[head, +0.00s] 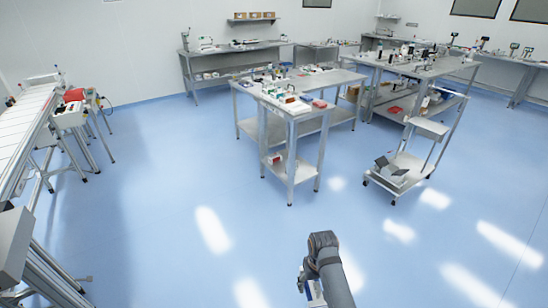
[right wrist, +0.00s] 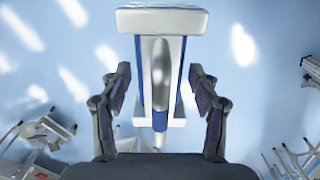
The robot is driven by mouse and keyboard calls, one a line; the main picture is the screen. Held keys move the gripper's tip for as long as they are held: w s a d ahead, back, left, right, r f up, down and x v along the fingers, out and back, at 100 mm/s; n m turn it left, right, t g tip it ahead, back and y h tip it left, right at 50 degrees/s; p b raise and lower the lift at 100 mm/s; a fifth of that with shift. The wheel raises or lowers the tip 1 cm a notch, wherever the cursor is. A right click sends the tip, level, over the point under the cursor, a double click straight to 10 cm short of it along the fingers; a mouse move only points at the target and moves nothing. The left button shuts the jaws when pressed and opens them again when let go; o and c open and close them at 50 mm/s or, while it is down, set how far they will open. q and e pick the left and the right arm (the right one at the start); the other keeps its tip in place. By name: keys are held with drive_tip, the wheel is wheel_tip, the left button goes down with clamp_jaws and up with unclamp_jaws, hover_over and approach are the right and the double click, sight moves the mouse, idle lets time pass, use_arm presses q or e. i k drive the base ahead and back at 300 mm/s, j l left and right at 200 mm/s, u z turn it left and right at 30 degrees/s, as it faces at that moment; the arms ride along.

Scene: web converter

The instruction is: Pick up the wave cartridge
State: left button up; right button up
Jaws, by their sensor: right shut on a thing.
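My right gripper (head: 308,284) is low at the bottom of the head view, in front of my body and above bare floor. It is shut on the wave cartridge (right wrist: 160,20), a white block with blue edges and a grey rounded middle. In the right wrist view the cartridge stands out between the two dark fingers of the gripper (right wrist: 160,88). In the head view only a small white and blue part of the cartridge (head: 316,292) shows beside the wrist. My left gripper is not in view.
A steel table (head: 292,113) with small boxes stands ahead, with a longer bench (head: 440,68) behind it. A cart (head: 428,128) stands at right. A conveyor machine (head: 22,125) runs along the left. The blue floor (head: 165,190) between is clear.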

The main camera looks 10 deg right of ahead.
sight(275, 96)
drive_tip(key=i+l+u, duration=0.25)
drive_tip(key=i+l, duration=0.15)
drive_tip(key=l, duration=0.2)
drive_tip(key=i+l+u, duration=0.25)
drive_tip(key=l, duration=0.4)
drive_tip(key=i+l+u, duration=0.15)
drive_tip(key=i+l, duration=0.15)
drive_tip(key=i+l+u, duration=0.15)
drive_tip(key=l, duration=0.3)
drive_tip(key=i+l+u, duration=0.1)
drive_tip(key=l, duration=0.3)
